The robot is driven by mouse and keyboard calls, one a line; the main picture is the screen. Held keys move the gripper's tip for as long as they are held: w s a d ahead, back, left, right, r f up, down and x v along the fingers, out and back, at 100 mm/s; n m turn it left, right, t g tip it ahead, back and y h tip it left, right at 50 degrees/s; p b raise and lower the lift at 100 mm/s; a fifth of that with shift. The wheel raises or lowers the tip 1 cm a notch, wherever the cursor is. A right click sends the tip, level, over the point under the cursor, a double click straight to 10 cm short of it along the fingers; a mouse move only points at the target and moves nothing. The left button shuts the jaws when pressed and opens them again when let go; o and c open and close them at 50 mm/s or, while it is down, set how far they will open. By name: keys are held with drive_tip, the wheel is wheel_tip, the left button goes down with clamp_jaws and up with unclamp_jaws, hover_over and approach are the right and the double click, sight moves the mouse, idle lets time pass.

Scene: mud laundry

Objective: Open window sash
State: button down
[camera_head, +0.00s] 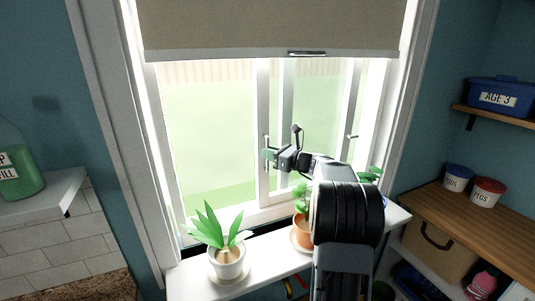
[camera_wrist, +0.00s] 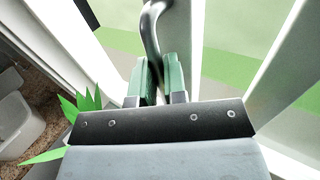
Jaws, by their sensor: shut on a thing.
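The window (camera_head: 210,135) fills the middle of the head view, with a white-framed sash (camera_head: 262,105) on its left side. A slim grey handle (camera_head: 266,142) stands on the sash's upright. My gripper (camera_head: 269,154) is at this handle, reaching in from the right. In the wrist view, the green-padded fingers of my gripper (camera_wrist: 158,78) are closed around the lower part of the bent metal handle (camera_wrist: 152,28). The fingers hide the gripped part. How far the sash stands open is hard to tell.
A potted plant (camera_head: 228,262) and a terracotta pot (camera_head: 302,232) stand on the white sill (camera_head: 190,282) below my arm. A roller blind (camera_head: 230,25) hangs above the opening. Shelves with tubs (camera_head: 488,192) are at right; a green bottle (camera_head: 20,170) is at left.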

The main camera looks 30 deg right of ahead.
drive_tip(key=c, duration=1.4)
unclamp_jaws()
drive_tip(key=shift+d, duration=0.1)
drive_tip(key=shift+c, duration=0.2)
drive_tip(key=b+v, duration=0.3)
drive_tip(key=v, duration=1)
drive_tip(key=shift+s+d+b, duration=0.25)
drive_tip(key=shift+s+b, duration=0.05)
drive_tip(key=shift+b, duration=0.05)
